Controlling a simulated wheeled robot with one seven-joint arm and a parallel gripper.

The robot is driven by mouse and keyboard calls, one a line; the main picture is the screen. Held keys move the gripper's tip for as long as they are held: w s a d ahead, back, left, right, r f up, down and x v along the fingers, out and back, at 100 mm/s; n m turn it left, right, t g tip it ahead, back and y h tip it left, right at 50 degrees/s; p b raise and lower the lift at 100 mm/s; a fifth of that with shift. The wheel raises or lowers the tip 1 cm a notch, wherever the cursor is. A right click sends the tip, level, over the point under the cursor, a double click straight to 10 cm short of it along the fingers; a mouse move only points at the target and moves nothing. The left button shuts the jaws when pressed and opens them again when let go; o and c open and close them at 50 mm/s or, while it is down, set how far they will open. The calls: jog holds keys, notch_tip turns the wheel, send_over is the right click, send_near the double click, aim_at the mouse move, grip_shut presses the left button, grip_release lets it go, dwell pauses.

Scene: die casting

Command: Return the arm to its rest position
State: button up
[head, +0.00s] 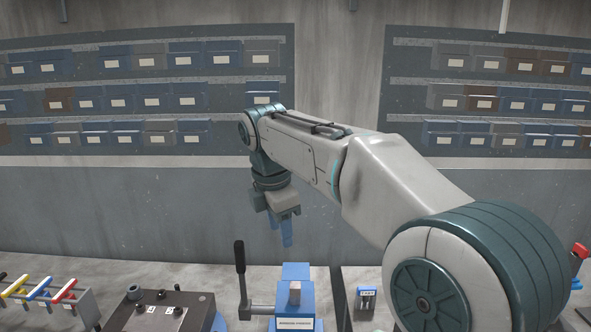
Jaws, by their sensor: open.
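My arm reaches from the lower right toward the middle of the head view, with its wrist bent downward. My gripper (287,232) hangs in the air and points down, its blue fingers seen partly edge-on. It is open, and no object shows between the fingers. It is above and behind a blue press-like device (296,272) with a black-handled lever, with a visible gap between them.
Labelled bins (120,70) line the back wall. Air around my gripper is clear.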

jog(key=s+d+f+m+t+b, duration=0.1)
jog(key=s+d+f+m, duration=0.7)
jog(key=s+m, duration=0.3)
jog(key=s+d+f+m+t+y+b, duration=0.1)
jog(key=s+d+f+m+b, duration=0.1)
jog(key=s+d+f+m, duration=0.7)
jog(key=s+d+m, duration=0.1)
jog(key=m, duration=0.2)
jog(key=shift+s+d+f+m+b, duration=0.25)
jog(key=shift+s+m+b, duration=0.05)
jog(key=shift+s, duration=0.05)
